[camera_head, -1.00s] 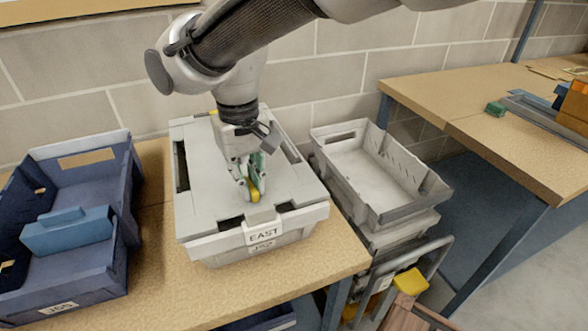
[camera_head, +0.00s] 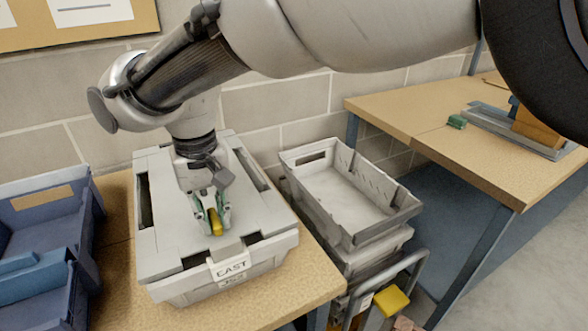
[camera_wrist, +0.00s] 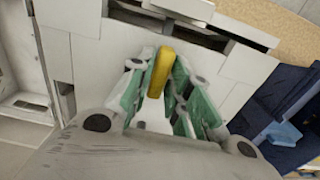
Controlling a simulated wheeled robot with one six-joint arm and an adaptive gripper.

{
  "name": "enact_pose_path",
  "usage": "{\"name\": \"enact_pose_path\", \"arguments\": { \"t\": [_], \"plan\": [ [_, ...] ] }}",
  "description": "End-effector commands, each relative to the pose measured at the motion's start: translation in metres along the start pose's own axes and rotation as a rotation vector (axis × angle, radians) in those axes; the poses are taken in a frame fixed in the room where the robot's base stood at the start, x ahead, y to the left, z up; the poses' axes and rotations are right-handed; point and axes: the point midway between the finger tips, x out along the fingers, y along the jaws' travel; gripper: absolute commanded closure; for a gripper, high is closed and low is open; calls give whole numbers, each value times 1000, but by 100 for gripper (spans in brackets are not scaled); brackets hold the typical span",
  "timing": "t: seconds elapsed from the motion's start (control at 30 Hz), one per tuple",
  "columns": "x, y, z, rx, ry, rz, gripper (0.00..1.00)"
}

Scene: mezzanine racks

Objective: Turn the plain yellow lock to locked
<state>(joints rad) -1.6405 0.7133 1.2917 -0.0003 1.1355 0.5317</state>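A grey crate (camera_head: 160,262) with a flat light-grey lid (camera_head: 165,240) stands on the wooden table, with an "EAST" label on its front. A plain yellow lock (camera_head: 216,222) is a short bar on the lid near its front edge. My gripper (camera_head: 213,224) points down over it, with its green-padded fingers on either side. The wrist view shows the yellow lock (camera_wrist: 162,72) between the two fingertips, which look closed on it. Its lower end and mount are hidden by the fingers. I cannot read its locked or unlocked position.
A blue bin (camera_head: 45,230) stands on the left. Stacked grey trays (camera_head: 350,195) stand right of the crate, near a metal rail with a yellow piece (camera_head: 391,300). Another wooden table (camera_head: 440,120) is at the right. A brick wall is behind.

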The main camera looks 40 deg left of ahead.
Motion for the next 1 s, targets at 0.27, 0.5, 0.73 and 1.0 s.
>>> {"name": "enact_pose_path", "arguments": {
  "t": [0.27,0.5,0.73,1.0],
  "plan": [
    [0,0,0,0,-1,0,64],
    [-15,0,0,0,2,-1,64],
    [-65,0,-1,0,3,-2,64],
    [-111,0,-1,0,1,-1,64]
  ]
}}
